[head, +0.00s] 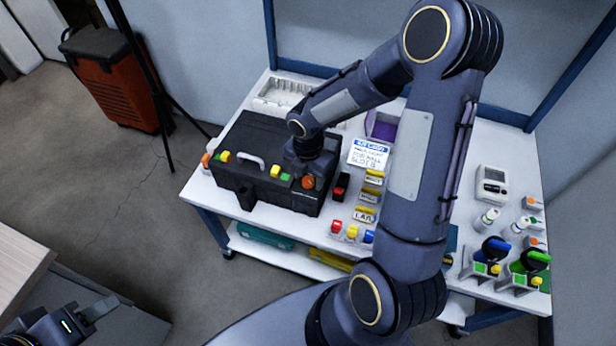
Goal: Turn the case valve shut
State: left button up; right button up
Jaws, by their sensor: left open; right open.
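The black case (262,181) lies closed on the white bench, with a light grey handle (251,161) and yellow, green and orange fittings on it. An orange round knob (308,182) sits near its right front corner and looks like the valve; I cannot tell its setting. My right gripper (309,170) points down over that corner, right by the orange knob. It is open, but its fingertips are mostly hidden, and I cannot tell whether it touches the knob. My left gripper (99,309) is open and empty at the lower left, far from the case.
The white bench (400,300) also holds a written card (368,154), yellow labelled blocks (365,214), a grey meter (492,184), and blue and green knobbed fixtures at the right. My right arm hides part of the bench. A red-orange cabinet (112,85) stands at the back left.

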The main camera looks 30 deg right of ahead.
jog(key=shift+f, duration=0.25)
jog(key=shift+c, duration=0.2)
jog(key=c, duration=0.9)
